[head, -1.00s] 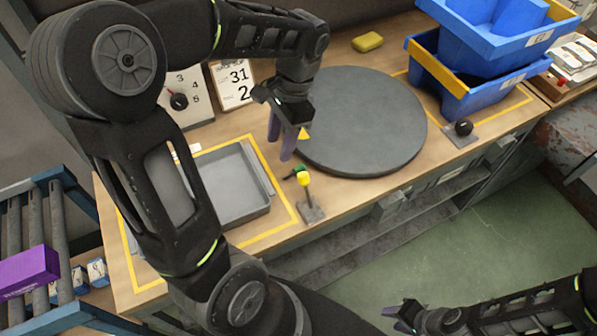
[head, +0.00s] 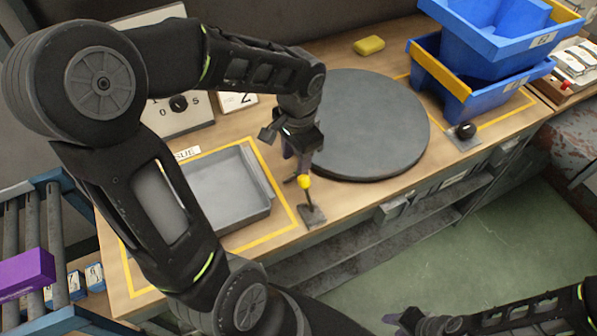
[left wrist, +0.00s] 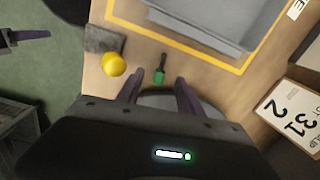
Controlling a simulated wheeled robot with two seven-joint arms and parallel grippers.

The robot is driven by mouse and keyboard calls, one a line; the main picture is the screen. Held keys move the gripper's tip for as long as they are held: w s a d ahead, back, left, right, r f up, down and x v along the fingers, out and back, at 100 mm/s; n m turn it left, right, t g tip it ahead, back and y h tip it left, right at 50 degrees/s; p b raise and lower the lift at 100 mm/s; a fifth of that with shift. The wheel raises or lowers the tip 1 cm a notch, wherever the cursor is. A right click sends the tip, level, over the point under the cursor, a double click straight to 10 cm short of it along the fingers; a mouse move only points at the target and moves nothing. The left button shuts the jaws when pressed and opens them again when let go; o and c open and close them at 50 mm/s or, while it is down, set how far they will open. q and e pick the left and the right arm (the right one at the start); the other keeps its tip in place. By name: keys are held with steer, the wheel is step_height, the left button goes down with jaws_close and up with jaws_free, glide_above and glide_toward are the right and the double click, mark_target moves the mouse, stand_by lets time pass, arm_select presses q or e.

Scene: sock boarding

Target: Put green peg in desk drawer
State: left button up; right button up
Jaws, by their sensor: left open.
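The green peg (left wrist: 159,76) lies on the wooden desk in the left wrist view, its dark thin end pointing toward the grey tray. My left gripper (left wrist: 158,90) is open, with its two purple fingertips on either side of the peg's green end in that view; I cannot tell the height between them. In the head view my left gripper (head: 303,168) hides most of the peg, beside the yellow-knobbed lever. My right gripper (head: 402,322) is low at the bottom edge, partly cut off. A grey drawer-like front (head: 390,210) shows under the desk edge; I cannot tell if it is open.
The yellow knob (head: 304,181) on its stand is very close to my left fingers. A grey tray (head: 262,209) lies left, a round dark turntable (head: 375,125) right. Blue bins (head: 470,100) and a black knob (head: 465,130) stand farther right. A yellow block (head: 369,45) lies behind.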

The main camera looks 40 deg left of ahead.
mark_target(293, 176)
arm_select(q)
steer(key=f, duration=0.5)
steer(key=shift+a+f, duration=0.1)
steer(key=shift+a, duration=0.15)
steer(key=shift+c, duration=0.2)
stand_by(0.3)
jaws_close()
stand_by(0.4)
